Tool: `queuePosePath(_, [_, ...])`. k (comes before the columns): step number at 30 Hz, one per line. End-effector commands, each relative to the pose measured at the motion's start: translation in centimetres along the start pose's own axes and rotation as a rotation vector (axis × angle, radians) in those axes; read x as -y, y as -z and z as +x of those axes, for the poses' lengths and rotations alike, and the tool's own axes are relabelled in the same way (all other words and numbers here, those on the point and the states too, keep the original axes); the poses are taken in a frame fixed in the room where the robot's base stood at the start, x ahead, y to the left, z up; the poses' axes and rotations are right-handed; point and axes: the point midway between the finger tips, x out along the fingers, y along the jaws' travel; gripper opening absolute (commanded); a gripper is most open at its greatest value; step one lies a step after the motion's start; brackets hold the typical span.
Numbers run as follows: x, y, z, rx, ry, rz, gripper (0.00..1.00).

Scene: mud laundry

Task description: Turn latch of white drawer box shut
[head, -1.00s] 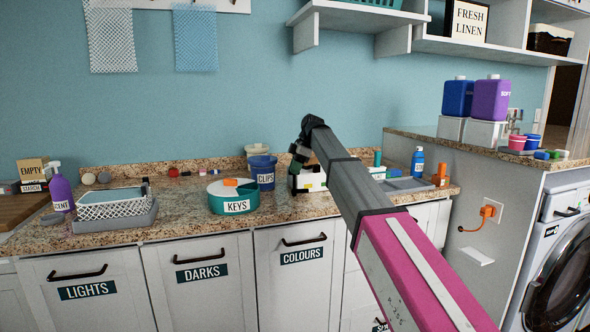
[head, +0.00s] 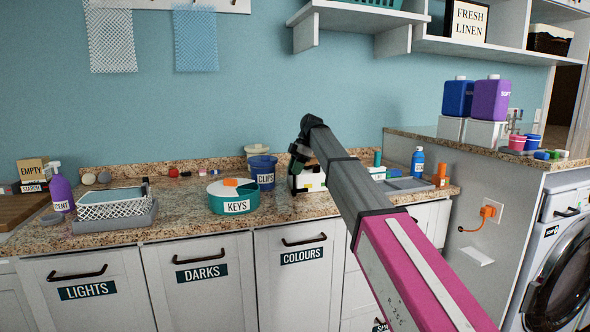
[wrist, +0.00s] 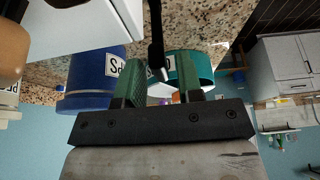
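The white drawer box (head: 309,182) stands on the counter, mostly hidden behind my arm in the head view. In the wrist view a white box body (wrist: 85,28) fills the upper left. A black bar, apparently its latch (wrist: 155,35), hangs beside the white body and reaches down between my fingers in the picture. My gripper (wrist: 160,68) is open, with its two green fingers on either side of the bar and visible gaps. Contact cannot be told. In the head view my gripper (head: 298,160) is at the box's left side, small and dark.
The blue CLIPS tub (head: 263,172) and the teal KEYS tin (head: 233,197) stand close on the left. A wire basket (head: 113,208) in a grey tray is farther left. A blue bottle (head: 417,163) stands to the right. The counter front (head: 180,226) is mostly clear.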

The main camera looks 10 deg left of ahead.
Motion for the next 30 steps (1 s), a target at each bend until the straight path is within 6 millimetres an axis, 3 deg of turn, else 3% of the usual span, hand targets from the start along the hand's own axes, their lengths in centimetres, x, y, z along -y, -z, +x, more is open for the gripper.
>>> queuePosePath(8, [0.0, 0.0, 0.0, -0.001, 0.000, 0.002, 0.40])
queuePosePath(13, [-0.1, 0.0, -1.0, -0.001, -0.001, 0.003, 0.40])
queuePosePath(24, [-0.2, 0.0, -7.7, -0.001, -0.002, 0.002, 0.40])
queuePosePath(30, [-0.1, 0.0, -10.1, -0.001, -0.001, 0.001, 0.40])
